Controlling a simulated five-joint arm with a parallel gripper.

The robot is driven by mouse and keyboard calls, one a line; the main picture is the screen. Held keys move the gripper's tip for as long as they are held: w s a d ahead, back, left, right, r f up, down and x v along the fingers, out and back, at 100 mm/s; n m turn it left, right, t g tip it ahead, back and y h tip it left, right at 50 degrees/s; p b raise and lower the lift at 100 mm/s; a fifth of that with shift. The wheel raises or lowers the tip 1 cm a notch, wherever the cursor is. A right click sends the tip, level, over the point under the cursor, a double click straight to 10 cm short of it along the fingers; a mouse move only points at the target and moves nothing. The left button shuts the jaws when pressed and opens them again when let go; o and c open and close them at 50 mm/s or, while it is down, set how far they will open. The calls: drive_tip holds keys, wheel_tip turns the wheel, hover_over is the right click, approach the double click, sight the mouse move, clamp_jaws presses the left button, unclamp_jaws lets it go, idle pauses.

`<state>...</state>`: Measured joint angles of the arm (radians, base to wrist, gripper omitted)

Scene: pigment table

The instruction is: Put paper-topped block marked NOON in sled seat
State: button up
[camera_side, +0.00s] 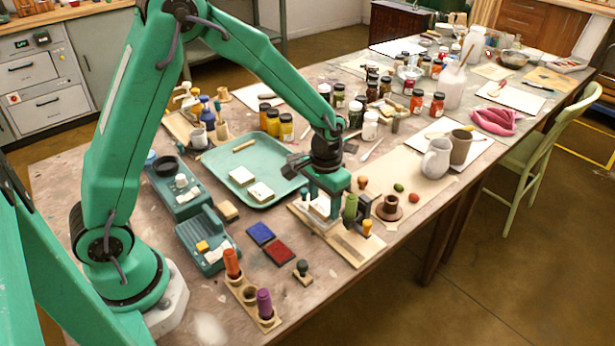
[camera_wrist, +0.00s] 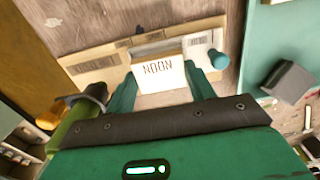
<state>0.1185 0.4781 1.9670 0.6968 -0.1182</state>
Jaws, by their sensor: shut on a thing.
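The paper-topped block marked NOON (camera_wrist: 158,72) is between my gripper's two green fingers in the wrist view, its lettering readable. In the side view, the block (camera_side: 319,204) shows as a pale patch partly hidden by the fingers. My gripper (camera_side: 322,214) is shut on it, low over the wooden sled (camera_side: 346,246). In the wrist view, my gripper (camera_wrist: 161,88) has the block over the middle of the sled (camera_wrist: 95,66). The seat is largely hidden by the block and fingers. I cannot tell whether the block touches the seat.
A teal tray (camera_side: 272,150) holds two pale-topped blocks (camera_side: 242,177) (camera_side: 261,192). A green cylinder (camera_side: 350,208) and a dark upright part stand close right of my gripper. Blue (camera_side: 260,233) and red (camera_side: 279,251) pads lie left. Jars crowd behind.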

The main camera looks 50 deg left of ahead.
drive_tip(key=shift+f, duration=0.6)
idle(1.0)
drive_tip(key=o, duration=1.3)
drive_tip(key=shift+d+r, duration=0.1)
drive_tip(key=shift+r, duration=0.05)
drive_tip(key=shift+c, duration=0.2)
drive_tip(key=shift+w+r, duration=0.1)
drive_tip(key=shift+r, duration=1.5)
drive_tip(key=shift+o, duration=0.9)
drive_tip(key=shift+r, duration=0.25)
drive_tip(key=shift+o, duration=0.3)
drive_tip(key=shift+r, duration=2.1)
